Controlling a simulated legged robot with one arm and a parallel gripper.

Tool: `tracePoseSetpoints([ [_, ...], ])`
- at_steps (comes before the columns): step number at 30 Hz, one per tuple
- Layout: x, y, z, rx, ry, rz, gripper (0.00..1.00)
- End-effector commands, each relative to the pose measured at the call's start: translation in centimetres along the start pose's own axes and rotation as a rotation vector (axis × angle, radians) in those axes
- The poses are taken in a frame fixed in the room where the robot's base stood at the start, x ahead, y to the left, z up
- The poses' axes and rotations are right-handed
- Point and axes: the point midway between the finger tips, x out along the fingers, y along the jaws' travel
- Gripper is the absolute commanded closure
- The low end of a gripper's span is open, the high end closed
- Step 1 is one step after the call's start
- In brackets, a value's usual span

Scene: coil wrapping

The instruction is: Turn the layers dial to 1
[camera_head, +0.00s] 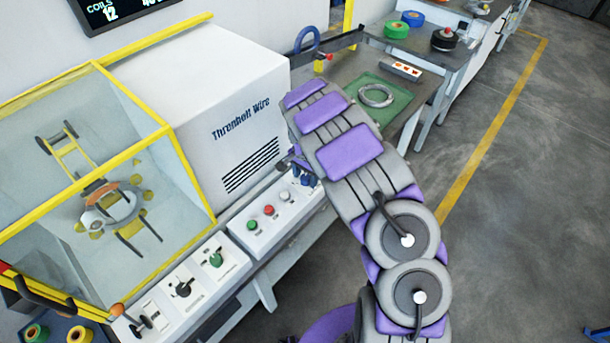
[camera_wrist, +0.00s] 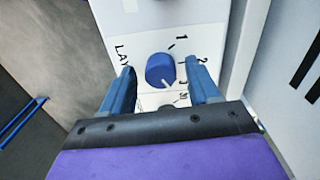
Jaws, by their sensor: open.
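The layers dial (camera_wrist: 160,69) is a blue round knob on a white panel, seen in the wrist view. Its pale pointer line is toward the lower right, away from the printed 1 (camera_wrist: 182,38) and roughly toward the lowest marks; the exact mark is unclear. My gripper (camera_wrist: 160,65) is open, with one blue finger on each side of the dial. I cannot tell whether the fingers touch it. In the head view my gripper (camera_head: 304,174) is at the right end of the control panel, and the dial is hidden there by the arm.
The white control panel (camera_head: 262,240) has a green button (camera_head: 252,225) and a red button (camera_head: 269,210) left of my gripper. The white machine housing (camera_head: 225,95) rises behind. A grey coil (camera_head: 376,96) lies on a green mat beyond my arm.

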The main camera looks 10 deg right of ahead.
Motion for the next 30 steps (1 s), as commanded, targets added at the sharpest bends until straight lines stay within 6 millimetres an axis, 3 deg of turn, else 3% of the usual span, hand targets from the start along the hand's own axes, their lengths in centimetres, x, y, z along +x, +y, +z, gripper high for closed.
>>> tracePoseSetpoints([
  [2,0.0,-0.07,0.08,-0.001,0.001,0.001,0.44],
  [18,-0.01,-0.14,0.12,-0.001,0.001,0.0,0.95],
  [30,-0.11,-0.12,0.23,-0.085,0.0,0.002,0.95],
])
